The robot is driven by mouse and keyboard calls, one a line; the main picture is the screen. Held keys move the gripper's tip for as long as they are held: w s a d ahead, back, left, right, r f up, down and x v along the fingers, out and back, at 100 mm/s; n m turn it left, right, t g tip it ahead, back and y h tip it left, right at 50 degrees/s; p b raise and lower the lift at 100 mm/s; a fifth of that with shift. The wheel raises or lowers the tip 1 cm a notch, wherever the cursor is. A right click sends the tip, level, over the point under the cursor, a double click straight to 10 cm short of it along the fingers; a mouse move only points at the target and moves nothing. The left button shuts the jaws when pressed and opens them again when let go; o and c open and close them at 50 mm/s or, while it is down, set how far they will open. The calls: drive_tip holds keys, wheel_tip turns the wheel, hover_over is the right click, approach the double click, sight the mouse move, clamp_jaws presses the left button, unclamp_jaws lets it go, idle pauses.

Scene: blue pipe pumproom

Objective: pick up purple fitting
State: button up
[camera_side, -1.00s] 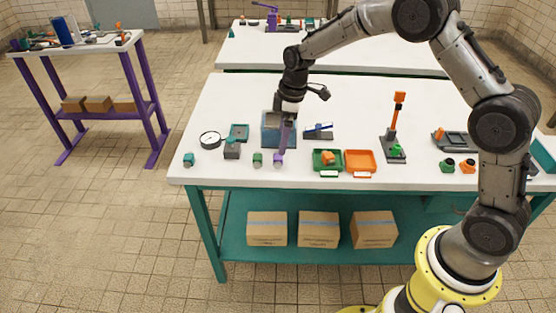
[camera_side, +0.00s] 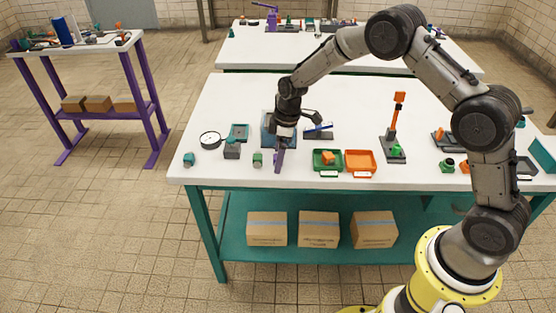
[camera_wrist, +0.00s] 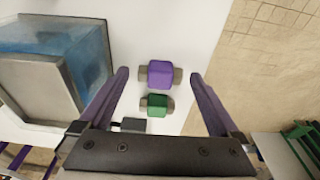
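The purple fitting (camera_wrist: 160,74) shows in the wrist view, a purple block with grey-brown ends, lying on the white tabletop. My gripper (camera_side: 279,168) is open, pointing down near the front edge of the table. In the wrist view the fingers of my gripper (camera_wrist: 160,76) stand on either side of the purple fitting, with gaps to both. I cannot tell how far the tips are above the table.
A green fitting (camera_wrist: 154,105) lies close beside the purple one; it also shows in the side view (camera_side: 257,159). A blue bin (camera_wrist: 88,50) stands nearby. Green (camera_side: 318,166) and orange (camera_side: 360,168) trays lie to the right, a gauge (camera_side: 210,140) to the left.

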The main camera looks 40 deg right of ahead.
drive_tip(key=c, duration=1.4)
drive_tip(key=shift+r, duration=0.1)
